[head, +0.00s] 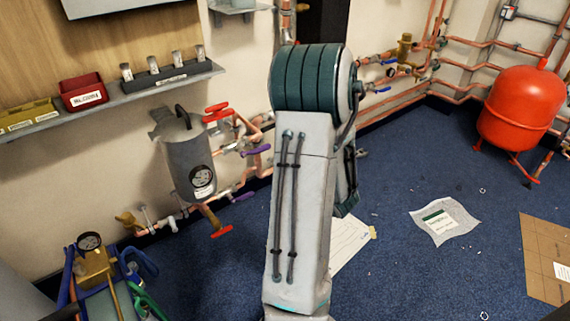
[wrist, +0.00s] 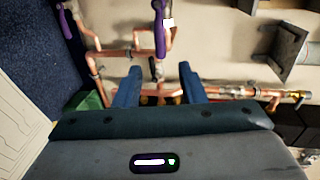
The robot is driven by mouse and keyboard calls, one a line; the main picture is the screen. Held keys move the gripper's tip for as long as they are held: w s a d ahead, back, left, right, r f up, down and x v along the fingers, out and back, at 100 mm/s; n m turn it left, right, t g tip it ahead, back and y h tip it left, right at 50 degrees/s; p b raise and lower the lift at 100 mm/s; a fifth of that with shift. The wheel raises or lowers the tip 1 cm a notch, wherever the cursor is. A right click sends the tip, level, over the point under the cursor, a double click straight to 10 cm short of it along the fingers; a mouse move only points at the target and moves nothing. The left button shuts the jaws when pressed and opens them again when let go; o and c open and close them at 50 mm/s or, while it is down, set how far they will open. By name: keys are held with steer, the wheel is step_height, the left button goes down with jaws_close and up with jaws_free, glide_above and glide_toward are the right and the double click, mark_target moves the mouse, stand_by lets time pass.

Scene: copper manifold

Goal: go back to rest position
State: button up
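My gripper (wrist: 162,92) shows in the wrist view with its two blue fingers spread apart. Nothing is seen held between them. Beyond the fingers are copper pipes, purple valve handles and a pale wall. In the head view my arm stands in the middle of the picture, and its links hide most of the gripper. The gripper's fingertips cannot be made out there.
A grey cylinder vessel (head: 186,152) with red and purple valve handles is on the wall left of my arm. A shelf (head: 130,97) holds small bins. A red tank (head: 521,108) stands at right. Papers (head: 445,220) and cardboard (head: 545,258) lie on the blue floor.

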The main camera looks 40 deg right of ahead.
stand_by(0.3)
steer(key=w+a+r+n+g+y+p, duration=0.1)
steer(key=w+a+r+n+y+p, duration=0.15)
steer(key=a+r+y+p, duration=0.35)
steer(key=w+a+r+n+g+y+p, duration=0.1)
steer(key=a+r+n+y+p, duration=0.15)
steer(key=a+r, duration=0.6)
steer(key=s+a+r+n+g+y+p, duration=0.1)
steer(key=s+a+r+n+g+p, duration=0.15)
steer(key=a+r+g+p, duration=0.35)
steer(key=s+a+r+n+g+y+p, duration=0.1)
steer(key=s+a+r+n+y+p, duration=0.2)
steer(key=a, duration=0.6)
steer(key=s+a+r+n+g+h+p, duration=0.4)
steer(key=s+a+r+n+g+p, duration=0.15)
steer(key=r+p, duration=0.35)
steer(key=s+d+r+n+t+h+p, duration=0.1)
steer(key=r+h+p, duration=0.2)
steer(key=r+p, duration=0.2)
steer(key=s+d+r+n+h+p, duration=0.1)
steer(key=s+r+n+h+p, duration=0.1)
steer(key=r+p, duration=0.4)
step_height(320, 180, up, 2)
steer(key=shift+s+d+r+t+h, duration=0.15)
steer(key=shift+s+d+t+h, duration=0.15)
steer(key=shift+h, duration=0.45)
